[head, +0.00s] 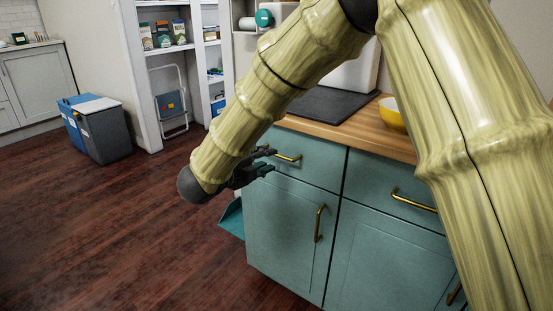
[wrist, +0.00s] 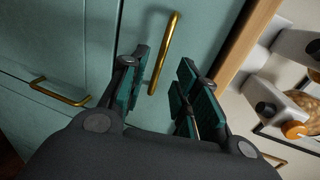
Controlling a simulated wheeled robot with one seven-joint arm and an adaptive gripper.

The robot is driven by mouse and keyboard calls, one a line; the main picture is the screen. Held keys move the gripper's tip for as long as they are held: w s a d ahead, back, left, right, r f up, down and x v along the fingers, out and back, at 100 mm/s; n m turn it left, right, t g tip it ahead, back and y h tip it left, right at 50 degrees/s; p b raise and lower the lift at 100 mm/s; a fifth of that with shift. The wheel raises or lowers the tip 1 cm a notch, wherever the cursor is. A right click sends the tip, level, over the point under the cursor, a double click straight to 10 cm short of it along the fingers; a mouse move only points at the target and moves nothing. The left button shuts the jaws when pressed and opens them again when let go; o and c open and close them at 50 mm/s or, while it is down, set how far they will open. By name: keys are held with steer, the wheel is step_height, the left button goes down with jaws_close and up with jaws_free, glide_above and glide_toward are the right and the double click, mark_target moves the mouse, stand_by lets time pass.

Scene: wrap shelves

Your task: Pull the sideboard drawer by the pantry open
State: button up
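The teal sideboard (head: 290,225) has a wooden top and two drawers above doors. Its left drawer (head: 318,165), on the pantry side, looks shut, flush with the front. That drawer's brass handle (head: 288,157) shows just right of my gripper (head: 266,161). In the wrist view the handle (wrist: 165,50) runs upright in the picture, its lower end between the fingers of my gripper (wrist: 163,68). The fingers are open, one on each side of the handle. I see no clear contact. My arm covers part of the sideboard in the head view.
The right drawer's handle (head: 413,200) and the left door's handle (head: 319,223) are close by. A yellow bowl (head: 391,114) and dark mat (head: 325,105) lie on top. A teal dustpan-like object (head: 232,219) sits at the sideboard's left side. The floor (head: 110,230) to the left is clear.

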steer(key=shift+b+x, duration=0.7)
steer(key=shift+x, duration=2.4)
jaws_close()
